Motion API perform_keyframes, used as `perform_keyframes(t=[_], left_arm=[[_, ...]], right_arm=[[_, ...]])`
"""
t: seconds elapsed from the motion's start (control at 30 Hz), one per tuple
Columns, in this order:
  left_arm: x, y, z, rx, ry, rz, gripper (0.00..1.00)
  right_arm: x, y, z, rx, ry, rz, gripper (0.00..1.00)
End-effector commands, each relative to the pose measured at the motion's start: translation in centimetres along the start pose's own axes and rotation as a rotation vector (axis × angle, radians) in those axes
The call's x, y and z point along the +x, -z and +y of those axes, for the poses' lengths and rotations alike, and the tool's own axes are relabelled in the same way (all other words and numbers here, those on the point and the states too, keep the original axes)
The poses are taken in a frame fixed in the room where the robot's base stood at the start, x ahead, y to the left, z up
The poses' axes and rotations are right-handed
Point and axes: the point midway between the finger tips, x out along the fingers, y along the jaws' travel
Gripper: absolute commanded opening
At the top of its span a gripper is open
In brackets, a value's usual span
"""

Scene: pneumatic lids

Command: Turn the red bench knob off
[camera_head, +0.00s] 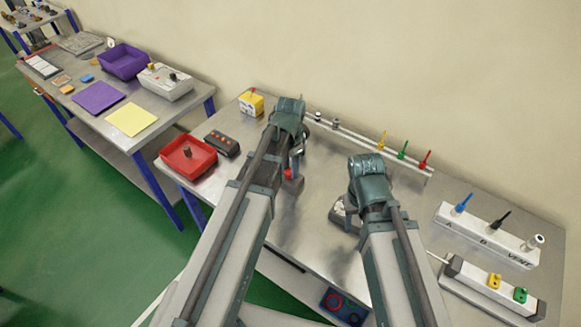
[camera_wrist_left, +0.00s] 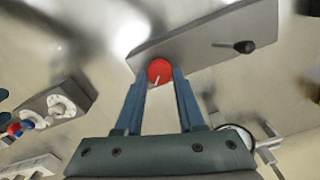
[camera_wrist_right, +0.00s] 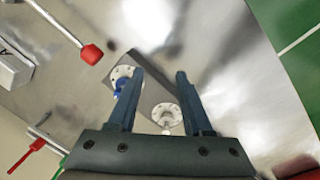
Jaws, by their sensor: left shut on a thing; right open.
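The red bench knob (camera_wrist_left: 159,70) is round with a white pointer line. It sits at the end of a grey block (camera_wrist_left: 205,40) that also carries a black-tipped lever (camera_wrist_left: 244,47). My left gripper (camera_wrist_left: 160,76) is shut on the knob, one finger on each side. In the head view the knob (camera_head: 288,173) shows small beside my left gripper (camera_head: 295,165), and my arm hides much of the block. My right gripper (camera_wrist_right: 160,72) is open and empty, above a grey block with white round fittings (camera_wrist_right: 165,114) and a blue part (camera_wrist_right: 119,87).
A red tray (camera_head: 187,155), a dark box with orange buttons (camera_head: 222,144) and a yellow-and-white box (camera_head: 251,103) stand left. A rail with coloured levers (camera_head: 403,150) runs behind. White lever blocks (camera_head: 487,235) stand right.

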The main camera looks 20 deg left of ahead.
Motion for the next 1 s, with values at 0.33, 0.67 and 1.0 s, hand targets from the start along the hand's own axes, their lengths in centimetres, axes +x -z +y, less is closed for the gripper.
perform_keyframes(t=[0.33, 0.67, 1.0], left_arm=[[0.01, -0.01, 0.02, 0.006, 0.0, 0.0, 0.0], [0.0, -0.01, 0.02, 0.005, 0.0, 0.0, 0.68], [-0.52, 0.0, 0.01, 0.004, 0.0, 0.0, 0.68]], right_arm=[[0.01, 0.0, 0.0, 0.0, 0.0, 0.0, 0.5], [0.0, 0.0, 0.0, 0.0, 0.0, 0.0, 0.5], [-0.52, -0.03, 0.05, 0.0, 0.0, 0.0, 0.5]])
